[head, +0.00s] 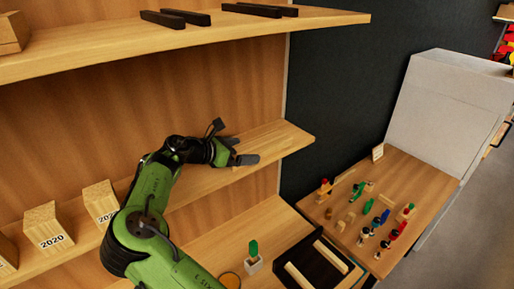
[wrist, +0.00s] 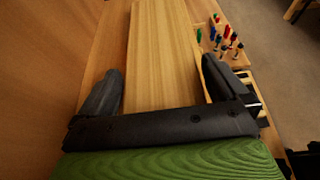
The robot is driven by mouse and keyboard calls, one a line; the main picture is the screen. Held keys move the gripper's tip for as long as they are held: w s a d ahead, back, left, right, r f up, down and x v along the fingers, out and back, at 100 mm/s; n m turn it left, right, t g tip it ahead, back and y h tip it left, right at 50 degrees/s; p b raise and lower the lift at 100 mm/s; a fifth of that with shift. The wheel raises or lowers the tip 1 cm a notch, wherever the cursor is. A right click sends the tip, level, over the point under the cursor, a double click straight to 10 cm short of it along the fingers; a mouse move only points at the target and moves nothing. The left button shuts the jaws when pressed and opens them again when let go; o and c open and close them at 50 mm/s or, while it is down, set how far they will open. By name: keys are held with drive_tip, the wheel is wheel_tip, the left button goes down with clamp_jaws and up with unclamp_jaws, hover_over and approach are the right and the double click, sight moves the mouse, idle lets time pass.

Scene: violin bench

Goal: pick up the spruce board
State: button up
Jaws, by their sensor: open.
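Pale wooden blocks stand on the middle shelf in the head view, one marked 2020 (head: 48,229) and another beside it (head: 101,203). I cannot tell whether one of them is the spruce board. In the wrist view a long pale wooden surface (wrist: 162,50) runs up between the two fingers. It may be the spruce board or the shelf itself. My gripper (head: 247,152) is over the right part of the middle shelf, its dark fingers pointing right. In the wrist view my gripper (wrist: 162,72) is open, its fingers apart with nothing clearly gripped.
The middle shelf (head: 285,140) ends just right of my gripper. The upper shelf (head: 200,45) overhangs it, carrying dark bars (head: 175,18). Below stand a small pot with a green item (head: 253,257) and a dark tray (head: 320,262). A table (head: 425,180) holds several small coloured tools.

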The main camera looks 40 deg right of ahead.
drive_tip(key=shift+a, duration=0.1)
drive_tip(key=c, duration=0.9)
drive_tip(key=shift+r, duration=0.1)
drive_tip(key=shift+r, duration=9)
